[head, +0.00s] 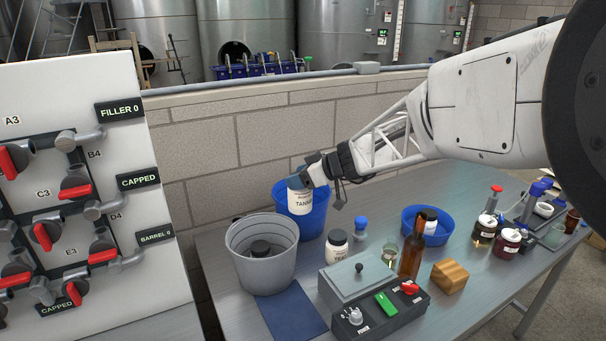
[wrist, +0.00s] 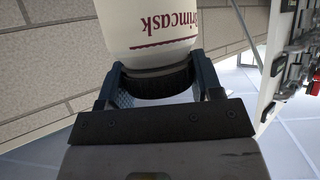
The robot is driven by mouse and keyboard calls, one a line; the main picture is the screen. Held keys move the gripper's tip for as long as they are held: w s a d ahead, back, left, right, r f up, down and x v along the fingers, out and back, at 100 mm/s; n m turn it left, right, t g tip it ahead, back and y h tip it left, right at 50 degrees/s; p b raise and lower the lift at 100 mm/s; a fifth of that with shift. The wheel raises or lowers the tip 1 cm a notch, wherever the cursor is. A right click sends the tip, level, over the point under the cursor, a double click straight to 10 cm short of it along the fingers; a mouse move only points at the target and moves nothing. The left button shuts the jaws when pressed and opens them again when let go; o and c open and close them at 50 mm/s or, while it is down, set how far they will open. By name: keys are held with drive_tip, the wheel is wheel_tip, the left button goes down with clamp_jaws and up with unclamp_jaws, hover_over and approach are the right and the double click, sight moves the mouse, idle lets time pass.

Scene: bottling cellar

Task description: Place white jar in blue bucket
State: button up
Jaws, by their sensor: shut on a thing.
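My gripper (head: 306,177) is shut on a white jar (head: 299,199) with label text on it. In the head view the jar is over or in front of the upper part of the blue bucket (head: 309,222); I cannot tell how far it is inside the rim. In the wrist view the jar (wrist: 147,25) sits between the fingers (wrist: 155,82), gripped at its dark cap, and its label text appears upside down. The bucket's inside is mostly hidden in the head view, and the bucket does not show in the wrist view.
A grey bucket (head: 247,271) stands left of the blue one. A second white jar (head: 336,247), a blue-capped bottle (head: 361,232), a brown bottle (head: 411,255) and a blue basin (head: 440,237) are to the right. A grey control box (head: 390,318) is in front. A block wall (head: 230,150) runs behind.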

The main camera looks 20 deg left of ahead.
drive_tip(key=shift+w+a+f, duration=0.15)
drive_tip(key=shift+w+a, duration=0.65)
drive_tip(key=shift+w, duration=0.55)
drive_tip(key=shift+w+a+f, duration=0.1)
drive_tip(key=shift+w+a, duration=0.75)
drive_tip(key=shift+w, duration=0.45)
drive_tip(key=shift+w+a+f, duration=0.15)
drive_tip(key=shift+w+a, duration=0.65)
drive_tip(key=shift+w, duration=0.55)
drive_tip(key=shift+f, duration=0.1)
drive_tip(key=shift+f, duration=1.7)
drive_tip(key=o, duration=1.3)
drive_tip(key=shift+o, duration=0.2)
drive_tip(key=v, duration=1.2)
drive_tip(key=shift+s, duration=0.1)
